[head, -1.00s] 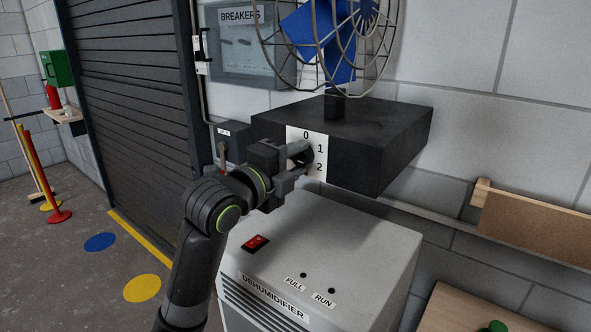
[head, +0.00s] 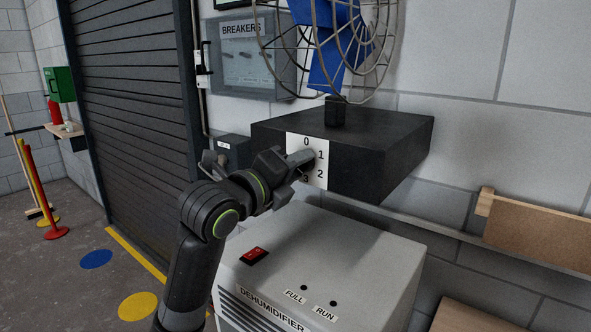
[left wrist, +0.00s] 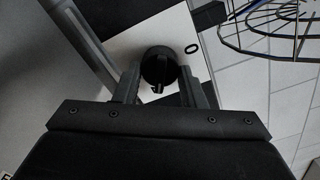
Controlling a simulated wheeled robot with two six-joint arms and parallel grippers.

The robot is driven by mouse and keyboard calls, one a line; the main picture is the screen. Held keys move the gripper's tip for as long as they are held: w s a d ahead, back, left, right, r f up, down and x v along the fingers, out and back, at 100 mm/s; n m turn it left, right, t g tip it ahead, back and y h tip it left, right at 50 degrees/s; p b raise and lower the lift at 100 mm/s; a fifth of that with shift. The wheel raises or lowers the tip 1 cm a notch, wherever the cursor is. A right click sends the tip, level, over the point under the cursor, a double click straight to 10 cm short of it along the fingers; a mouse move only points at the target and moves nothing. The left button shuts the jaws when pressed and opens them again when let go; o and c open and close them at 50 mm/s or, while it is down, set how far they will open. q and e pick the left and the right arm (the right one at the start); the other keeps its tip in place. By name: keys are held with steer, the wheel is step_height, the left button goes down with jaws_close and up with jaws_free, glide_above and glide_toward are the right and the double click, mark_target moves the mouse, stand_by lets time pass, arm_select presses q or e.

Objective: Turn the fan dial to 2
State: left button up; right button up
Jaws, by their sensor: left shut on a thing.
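The fan's control box (head: 375,155) is black, with a white dial plate (head: 294,143) marked 0, 1, 2 and 3 on its front. My left gripper (head: 303,160) is shut on the dial, which it mostly hides in the head view. In the left wrist view the round black dial (left wrist: 158,66) sits between the two fingers of the left gripper (left wrist: 158,82). A pale mark on the dial points down there, well round from the 0. The numeral at that mark is hidden. My right gripper is not in view.
The blue-bladed fan (head: 335,55) in its wire cage stands on the box. A grey dehumidifier (head: 340,250) with a red switch (head: 254,256) stands just below my left forearm. A breaker panel (head: 250,62) and a dark shutter (head: 140,110) are behind.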

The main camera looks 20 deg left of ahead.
arm_select(q)
steer(key=shift+f, duration=0.1)
steer(key=o, duration=1)
steer(key=shift+b+v, duration=6.4)
steer(key=shift+v, duration=2.3)
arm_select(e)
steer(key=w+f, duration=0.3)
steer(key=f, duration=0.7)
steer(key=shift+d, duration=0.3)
